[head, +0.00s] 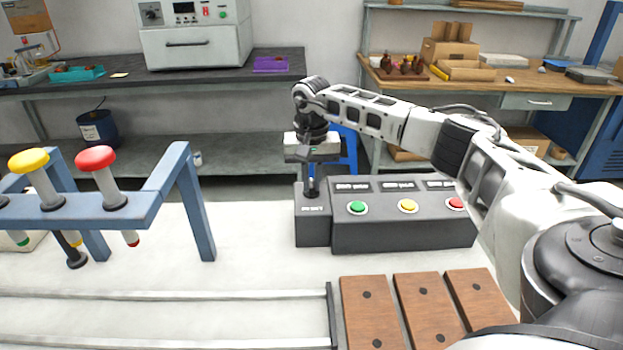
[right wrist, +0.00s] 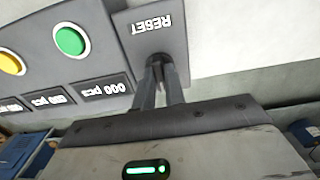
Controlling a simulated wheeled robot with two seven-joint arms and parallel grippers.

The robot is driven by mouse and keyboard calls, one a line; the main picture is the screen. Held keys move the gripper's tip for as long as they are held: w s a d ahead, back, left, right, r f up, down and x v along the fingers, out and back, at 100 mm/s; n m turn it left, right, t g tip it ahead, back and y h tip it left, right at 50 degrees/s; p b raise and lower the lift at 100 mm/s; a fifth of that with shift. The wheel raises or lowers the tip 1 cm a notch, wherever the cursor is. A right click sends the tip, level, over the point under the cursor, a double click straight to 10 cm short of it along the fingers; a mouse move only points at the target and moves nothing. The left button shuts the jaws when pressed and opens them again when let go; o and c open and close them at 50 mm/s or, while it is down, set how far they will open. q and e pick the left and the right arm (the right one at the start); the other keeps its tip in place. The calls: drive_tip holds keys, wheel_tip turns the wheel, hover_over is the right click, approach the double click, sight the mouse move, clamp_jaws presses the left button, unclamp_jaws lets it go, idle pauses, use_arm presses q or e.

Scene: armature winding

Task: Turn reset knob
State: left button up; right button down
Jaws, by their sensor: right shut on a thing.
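The reset knob (right wrist: 158,60) is a small dark piece on top of the box marked RESET (head: 313,228), at the left end of the button panel (head: 400,235). My right gripper (head: 311,190) reaches down onto the knob from above and is shut on it. In the right wrist view the two fingers (right wrist: 161,72) stand close together around the knob, just beside the RESET lettering. The fingers hide most of the knob, so its turn angle cannot be told. My left gripper does not show.
The panel carries a green button (head: 357,208), a yellow button (head: 408,206) and a red button (head: 456,203) beside counter displays. A blue rack (head: 180,195) with coloured-handled tools stands at the left. Wooden blocks (head: 374,315) lie in front. The white tabletop between is clear.

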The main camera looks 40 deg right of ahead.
sight(312, 183)
drive_tip(key=c, duration=1.5)
unclamp_jaws()
drive_tip(key=shift+o, duration=0.2)
drive_tip(key=shift+r, duration=0.1)
wheel_tip(312, 183, up, 16)
drive_tip(key=shift+s, duration=0.1)
